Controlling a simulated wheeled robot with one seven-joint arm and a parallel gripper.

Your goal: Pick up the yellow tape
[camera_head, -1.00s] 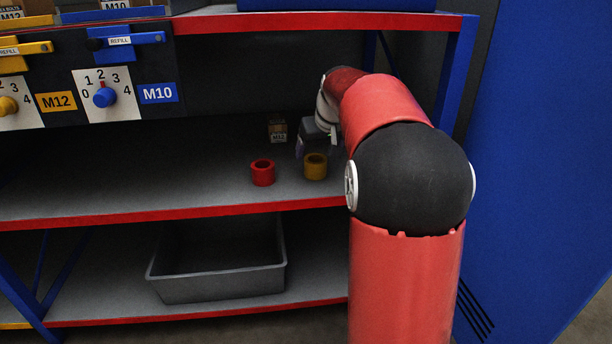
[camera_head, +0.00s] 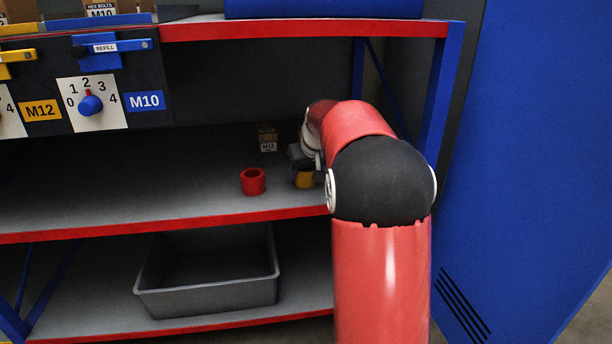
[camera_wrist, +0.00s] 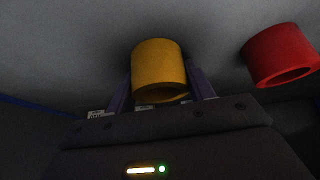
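The yellow tape (camera_head: 305,180) is a short ring standing on the middle shelf, partly covered by my gripper in the head view. In the wrist view the yellow tape (camera_wrist: 158,68) sits between my two purple fingers, one on each side. My gripper (camera_wrist: 160,92) looks open around it. A narrow gap shows at the left finger; the right finger is very close to the tape, and I cannot tell if it touches. In the head view my gripper (camera_head: 303,165) is low over the tape, its fingers mostly hidden.
A red tape ring (camera_head: 253,181) stands just left of the yellow one, and it also shows in the wrist view (camera_wrist: 280,55). A small M12 box (camera_head: 268,138) is behind. A grey bin (camera_head: 208,293) sits on the lower shelf. The shelf's left part is clear.

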